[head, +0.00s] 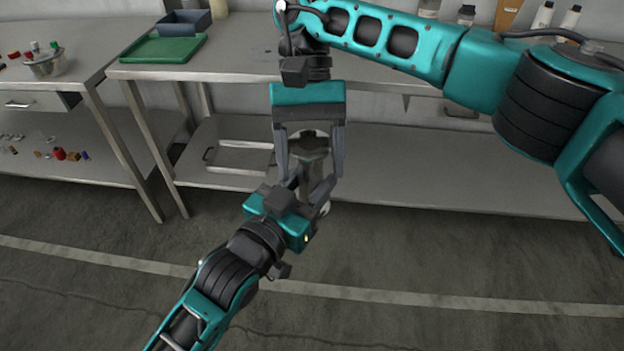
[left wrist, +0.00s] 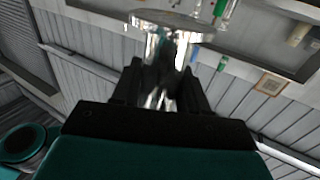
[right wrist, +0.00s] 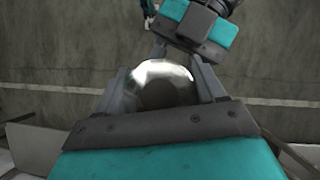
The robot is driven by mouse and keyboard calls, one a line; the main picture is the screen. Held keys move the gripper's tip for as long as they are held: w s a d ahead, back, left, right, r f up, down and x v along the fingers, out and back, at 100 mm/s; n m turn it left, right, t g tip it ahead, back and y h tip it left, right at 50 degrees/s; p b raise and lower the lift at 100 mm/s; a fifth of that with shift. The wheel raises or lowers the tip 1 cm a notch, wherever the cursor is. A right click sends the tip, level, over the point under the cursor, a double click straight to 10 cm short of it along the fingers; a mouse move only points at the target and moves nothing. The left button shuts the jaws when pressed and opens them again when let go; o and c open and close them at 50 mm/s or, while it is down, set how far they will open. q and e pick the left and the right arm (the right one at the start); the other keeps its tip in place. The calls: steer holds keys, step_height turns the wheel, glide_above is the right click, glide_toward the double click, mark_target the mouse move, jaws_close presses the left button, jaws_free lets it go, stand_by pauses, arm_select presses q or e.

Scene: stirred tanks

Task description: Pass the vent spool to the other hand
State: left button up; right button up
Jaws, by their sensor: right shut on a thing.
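The vent spool (head: 311,147) is a shiny metal piece with a wide round flange at its upper end and a narrower stem below. My right gripper (head: 309,160) points down from above and is shut on the flange; the right wrist view shows the round flange (right wrist: 163,75) between its fingers. My left gripper (head: 314,186) comes up from below with its fingers on either side of the stem. In the left wrist view the bright spool (left wrist: 170,28) rises beyond the dark fingers. Whether these fingers press on the stem cannot be told.
Behind the grippers stands a steel bench (head: 235,66) with a green tray (head: 168,49) and a dark bin (head: 183,22). A metal pan (head: 240,158) lies on its lower shelf. A second bench at left holds a steel bowl (head: 47,66). The floor in front is clear.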

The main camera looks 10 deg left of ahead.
arm_select(q)
steer(key=shift+s+d, duration=0.1)
steer(key=shift+d, duration=0.1)
steer(key=c, duration=0.5)
arm_select(e)
steer(key=shift+a, duration=0.1)
steer(key=o, duration=1.3)
steer(key=shift+c, duration=0.2)
steer(key=shift+w+r, duration=0.1)
arm_select(q)
steer(key=shift+a, duration=0.1)
arm_select(e)
steer(key=v, duration=0.5)
steer(key=shift+w+r, duration=0.15)
steer(key=shift+r, duration=0.2)
steer(key=shift+w+a+r, duration=0.1)
steer(key=shift+w+r, duration=0.25)
steer(key=shift+r, duration=0.3)
steer(key=shift+w, duration=0.1)
